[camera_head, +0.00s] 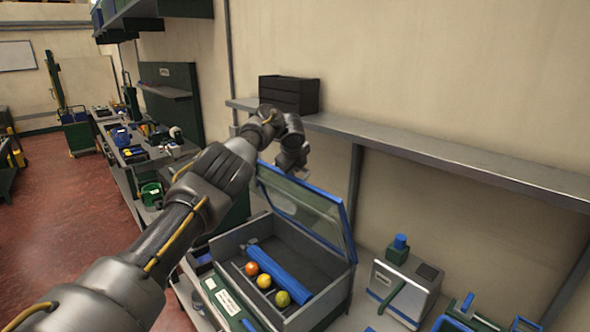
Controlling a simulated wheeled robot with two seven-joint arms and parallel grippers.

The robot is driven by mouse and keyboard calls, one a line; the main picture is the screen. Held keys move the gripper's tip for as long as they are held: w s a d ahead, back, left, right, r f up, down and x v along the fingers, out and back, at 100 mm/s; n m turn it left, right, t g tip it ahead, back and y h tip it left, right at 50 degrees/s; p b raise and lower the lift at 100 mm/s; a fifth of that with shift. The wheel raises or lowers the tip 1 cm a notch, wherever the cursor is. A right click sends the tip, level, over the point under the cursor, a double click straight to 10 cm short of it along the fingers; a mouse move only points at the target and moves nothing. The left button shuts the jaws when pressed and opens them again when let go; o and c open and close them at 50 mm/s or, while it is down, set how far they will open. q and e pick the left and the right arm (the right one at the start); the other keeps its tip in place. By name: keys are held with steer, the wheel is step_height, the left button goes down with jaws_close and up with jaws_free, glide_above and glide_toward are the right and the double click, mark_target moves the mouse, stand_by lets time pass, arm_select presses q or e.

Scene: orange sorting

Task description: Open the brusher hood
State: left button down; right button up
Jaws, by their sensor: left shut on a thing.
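The brusher (225,246) is a grey box whose hood (308,207), a clear pane in a blue frame, stands raised and tilted at its back. Several orange, yellow and greenish fruits (264,281) lie in a row inside, beside a long blue roller (278,271). My left arm comes in from the lower left and reaches over the box. My left gripper (296,171) is at the hood's upper edge, shut on the hood; its fingertips are mostly hidden behind the wrist. My right gripper is out of view.
A grey shelf (430,151) runs along the wall behind the hood, with a dark crate (289,95) on it. A cluttered bench (130,155) stretches away at left, beside open red floor.

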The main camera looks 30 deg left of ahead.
arm_select(q)
steer(key=c, duration=1.6)
jaws_free()
steer(key=shift+w, duration=0.1)
steer(key=shift+o, duration=0.7)
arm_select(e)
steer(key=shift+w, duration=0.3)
